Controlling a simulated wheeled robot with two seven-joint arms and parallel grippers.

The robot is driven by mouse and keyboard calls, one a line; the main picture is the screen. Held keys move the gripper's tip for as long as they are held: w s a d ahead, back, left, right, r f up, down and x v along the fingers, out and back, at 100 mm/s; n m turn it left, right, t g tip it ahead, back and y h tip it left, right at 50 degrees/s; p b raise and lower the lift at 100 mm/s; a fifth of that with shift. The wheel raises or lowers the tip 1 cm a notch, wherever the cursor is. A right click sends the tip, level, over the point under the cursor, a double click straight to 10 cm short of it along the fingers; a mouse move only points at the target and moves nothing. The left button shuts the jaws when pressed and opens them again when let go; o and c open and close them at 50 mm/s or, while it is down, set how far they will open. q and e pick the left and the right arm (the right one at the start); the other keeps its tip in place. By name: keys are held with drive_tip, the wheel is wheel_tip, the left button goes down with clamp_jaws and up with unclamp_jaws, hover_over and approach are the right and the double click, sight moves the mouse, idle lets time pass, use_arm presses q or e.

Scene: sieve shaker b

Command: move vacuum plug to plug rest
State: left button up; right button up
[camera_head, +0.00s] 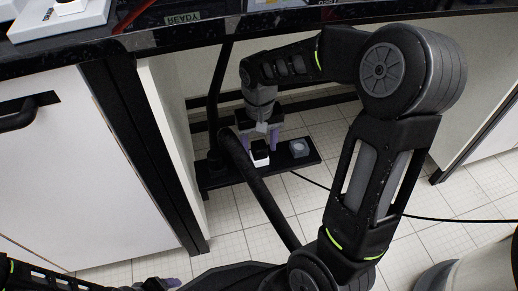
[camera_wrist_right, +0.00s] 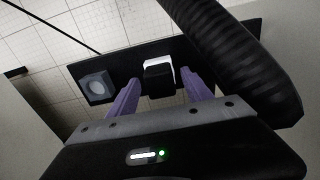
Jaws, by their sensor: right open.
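A black plug-like block (camera_wrist_right: 160,84) with a white part (camera_wrist_right: 161,62) behind it sits on a dark board (camera_wrist_right: 218,62). I take it for the vacuum plug; it also shows in the head view (camera_head: 260,155). My right gripper (camera_head: 260,147) reaches down over the board, open. In the right wrist view its purple fingers (camera_wrist_right: 162,82) are on either side of the block, with small visible gaps. A grey square piece with a round recess (camera_wrist_right: 96,88), perhaps the plug rest, sits on the board to one side (camera_head: 299,148). My left gripper (camera_head: 160,284) shows only partly at the bottom edge.
A thick black ribbed hose (camera_wrist_right: 236,50) passes close beside the right gripper and crosses the head view (camera_head: 258,190). A thin black cable (camera_head: 425,219) runs over the tiled floor. The dark benchtop (camera_head: 225,32) lies above, with white cabinets (camera_head: 75,160) to the left.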

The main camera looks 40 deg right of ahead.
drive_tip(key=shift+f+b, duration=0.65)
drive_tip(key=shift+f, duration=0.6)
drive_tip(key=shift+p, duration=0.35)
idle(0.3)
drive_tip(key=shift+c, duration=0.2)
clamp_jaws()
idle(0.5)
drive_tip(key=shift+o, duration=1.8)
unclamp_jaws()
